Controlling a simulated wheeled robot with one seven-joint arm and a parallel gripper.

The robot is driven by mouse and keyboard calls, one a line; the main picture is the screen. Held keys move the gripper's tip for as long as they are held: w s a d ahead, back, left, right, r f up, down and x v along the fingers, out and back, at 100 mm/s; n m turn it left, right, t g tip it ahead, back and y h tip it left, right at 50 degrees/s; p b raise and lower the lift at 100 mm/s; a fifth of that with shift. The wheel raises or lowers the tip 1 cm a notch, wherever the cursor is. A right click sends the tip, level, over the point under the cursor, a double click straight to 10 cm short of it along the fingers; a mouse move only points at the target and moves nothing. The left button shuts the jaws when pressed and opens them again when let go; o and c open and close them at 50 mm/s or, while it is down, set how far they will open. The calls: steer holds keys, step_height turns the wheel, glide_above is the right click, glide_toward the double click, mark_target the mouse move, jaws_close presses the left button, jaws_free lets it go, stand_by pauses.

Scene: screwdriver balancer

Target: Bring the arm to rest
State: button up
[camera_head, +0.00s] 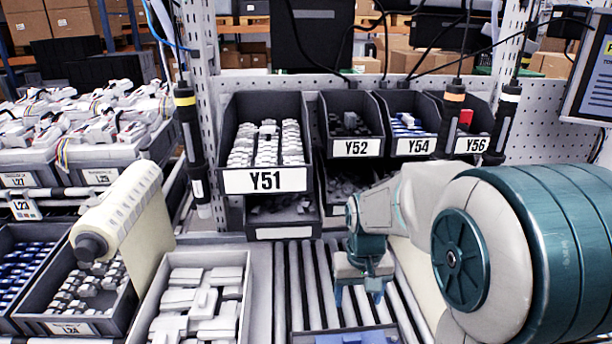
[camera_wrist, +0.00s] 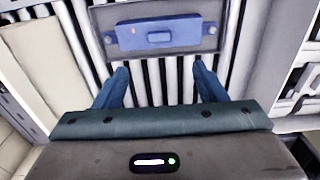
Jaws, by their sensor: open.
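My gripper (camera_head: 358,292) is over the roller conveyor (camera_head: 279,285) in the head view, with its fingers pointing down. In the wrist view my gripper (camera_wrist: 160,85) shows two blue fingers spread apart, with only rollers seen between them. It is open and empty. A dark tray (camera_wrist: 97,18) with a blue part (camera_wrist: 160,34) in it lies on the rollers beyond the fingertips. In the head view the blue part (camera_head: 352,338) shows only at the bottom edge. My arm reaches in from the right.
Bin Y51 (camera_head: 265,180) and bins Y52 (camera_head: 356,147), Y54 (camera_head: 414,146) and Y56 (camera_head: 472,145) stand behind the conveyor. A bin of white parts (camera_head: 248,290) stands to its left. Hanging screwdrivers (camera_head: 190,130) and (camera_head: 502,115) flank the bins. A monitor (camera_head: 592,80) is at upper right.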

steer(key=s+r+t, duration=0.1)
steer(key=s+r, duration=0.1)
steer(key=s, duration=0.4)
steer(key=s+r+t, duration=0.1)
steer(key=s+r, duration=0.2)
steer(key=s, duration=0.4)
steer(key=shift+s+r+t, duration=0.15)
steer(key=shift+r+t, duration=0.15)
steer(key=shift+t, duration=0.1)
